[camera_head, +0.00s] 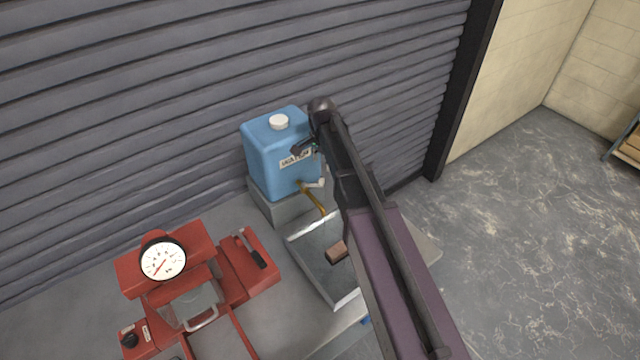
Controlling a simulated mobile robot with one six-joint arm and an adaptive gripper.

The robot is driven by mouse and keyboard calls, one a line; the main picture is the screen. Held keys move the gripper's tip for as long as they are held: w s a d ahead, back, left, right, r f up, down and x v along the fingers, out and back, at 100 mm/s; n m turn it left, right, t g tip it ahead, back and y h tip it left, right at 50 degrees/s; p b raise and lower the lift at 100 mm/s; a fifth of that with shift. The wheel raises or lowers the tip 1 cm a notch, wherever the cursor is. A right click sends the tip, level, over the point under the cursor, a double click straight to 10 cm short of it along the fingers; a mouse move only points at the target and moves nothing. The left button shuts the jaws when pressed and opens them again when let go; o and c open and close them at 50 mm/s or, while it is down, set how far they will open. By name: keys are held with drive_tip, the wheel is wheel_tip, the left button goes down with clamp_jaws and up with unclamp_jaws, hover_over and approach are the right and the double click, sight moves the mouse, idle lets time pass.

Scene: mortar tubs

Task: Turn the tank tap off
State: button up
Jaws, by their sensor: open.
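The blue tank (268,158) with a white cap stands on a grey block against the shutter. A tap (314,184) with a pale handle sits low on its front, beside my arm. A thin yellow-brown pipe or stream (314,201) runs from the tap down towards a metal tray (318,262); I cannot tell which it is. My gripper (299,151) shows small and dark in front of the tank's upper right, above the tap and apart from it. It is open and appears empty. My arm hides part of the area right of the tap.
A red machine with a round dial (162,261) stands at the bench's left front. A small brown block (337,251) is in the tray. Open floor lies to the right.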

sight(321, 180)
drive_tip(key=shift+f+b, duration=3.65)
drive_tip(key=shift+f, duration=0.35)
clamp_jaws()
drive_tip(key=shift+a, duration=0.2)
drive_tip(key=shift+d, duration=0.2)
